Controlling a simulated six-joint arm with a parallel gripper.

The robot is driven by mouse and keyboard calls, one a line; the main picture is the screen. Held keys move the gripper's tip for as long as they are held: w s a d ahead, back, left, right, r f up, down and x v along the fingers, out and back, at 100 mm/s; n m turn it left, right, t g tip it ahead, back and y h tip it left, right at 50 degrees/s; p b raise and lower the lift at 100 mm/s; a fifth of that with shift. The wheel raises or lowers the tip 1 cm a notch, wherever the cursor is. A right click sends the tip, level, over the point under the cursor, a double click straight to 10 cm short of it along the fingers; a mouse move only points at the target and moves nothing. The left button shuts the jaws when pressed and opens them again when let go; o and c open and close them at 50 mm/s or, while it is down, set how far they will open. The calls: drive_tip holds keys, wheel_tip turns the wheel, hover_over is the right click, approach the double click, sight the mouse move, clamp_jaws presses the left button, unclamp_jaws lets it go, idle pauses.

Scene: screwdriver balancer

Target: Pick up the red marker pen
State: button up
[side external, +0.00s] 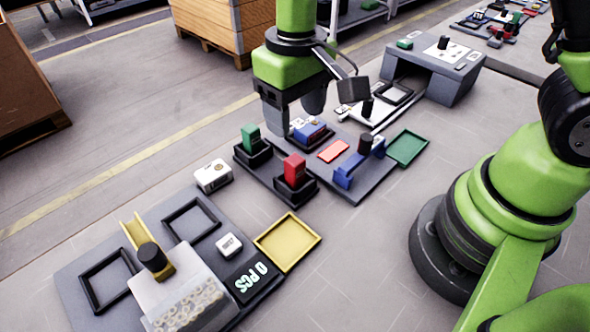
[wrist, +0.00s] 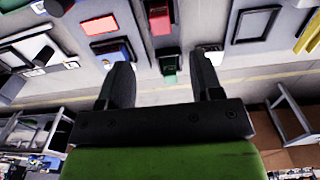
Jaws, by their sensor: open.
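I see no clear pen shape in either view. A red upright block-like piece (side external: 294,170) stands in a black holder right of and nearer than a green one (side external: 251,137); I cannot tell whether it is the marker. The red piece (wrist: 160,18) also shows at the top of the wrist view, with the green piece (wrist: 169,66) below it. A flat red piece (side external: 333,151) lies on the grey board. My gripper (side external: 296,108) is open and appears empty, above the back of the board. In the wrist view its two fingers (wrist: 163,72) are spread apart.
A blue item (side external: 310,132) lies near my gripper on the board, and a blue stand (side external: 359,168) holds a black-topped piece. A yellow tray (side external: 287,242), a green tray (side external: 407,148) and a grey bench (side external: 436,72) are around.

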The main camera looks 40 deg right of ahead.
sight(295, 159)
wheel_tip(295, 159, down, 10)
drive_tip(key=shift+f, duration=0.1)
drive_tip(key=c, duration=1)
